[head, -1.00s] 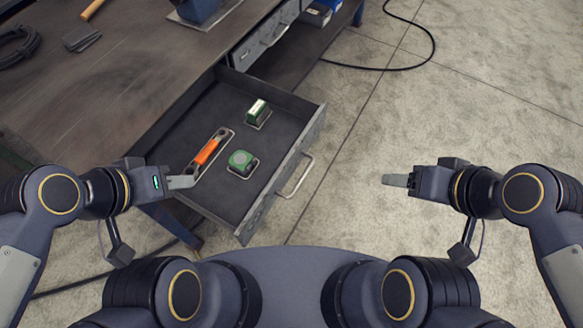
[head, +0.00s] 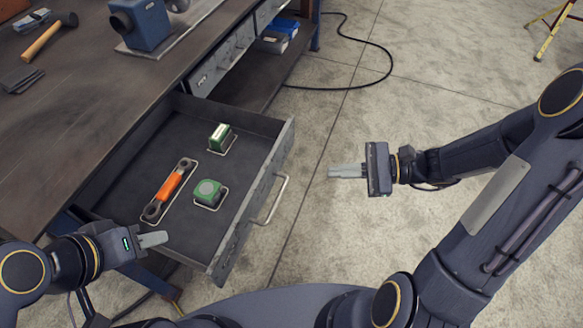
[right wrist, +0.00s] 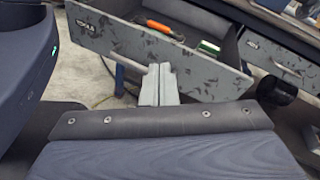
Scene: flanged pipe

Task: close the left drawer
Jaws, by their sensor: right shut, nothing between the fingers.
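The left drawer (head: 254,208) is pulled far out of the workbench. Its front panel faces right and carries a bar handle (head: 272,200). An orange wrench (head: 170,187), a green box (head: 220,137) and a green rounded item (head: 207,193) lie inside it. My right gripper (head: 332,171) is shut and empty, to the right of the handle and apart from it, pointing left. The right wrist view shows its fingers (right wrist: 160,84) together before the drawer front (right wrist: 150,57). My left gripper (head: 165,239) looks shut and empty, near the drawer's near side.
The workbench top (head: 75,120) holds a hammer (head: 47,38) and a blue vise (head: 140,22). Another drawer (head: 222,66) farther along is shut. Blue and grey bins (head: 275,36) sit on the lower shelf.

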